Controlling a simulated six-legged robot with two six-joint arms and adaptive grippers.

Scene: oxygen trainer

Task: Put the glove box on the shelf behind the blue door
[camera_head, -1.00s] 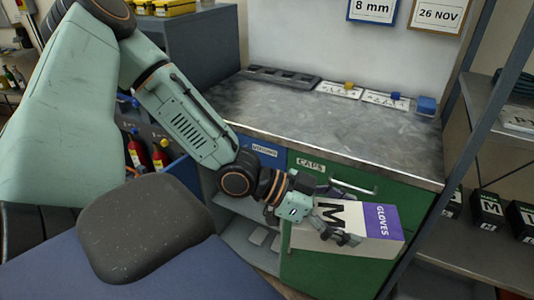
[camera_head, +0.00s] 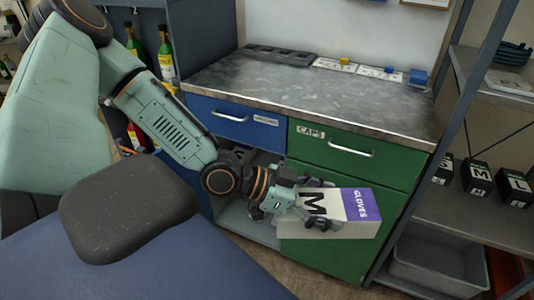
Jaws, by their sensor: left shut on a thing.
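My left gripper (camera_head: 318,207) is shut on the glove box (camera_head: 361,206), a white and purple carton marked "M" and "GLOVES". It holds the box in front of the green door (camera_head: 318,262) of the cabinet. Left of that door, under the blue drawer (camera_head: 238,124), is an open compartment with a pale grey shelf floor (camera_head: 240,218). My left arm covers much of this opening. I cannot clearly make out the blue door; its place at the left is mostly hidden behind my arm. My right gripper is not in view.
The metal worktop (camera_head: 310,98) has a dark tray (camera_head: 282,56) and small blocks at its back. A rack on the right holds black boxes (camera_head: 477,177) and a grey bin (camera_head: 435,268). Bottles (camera_head: 166,52) stand at the left, near my arm.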

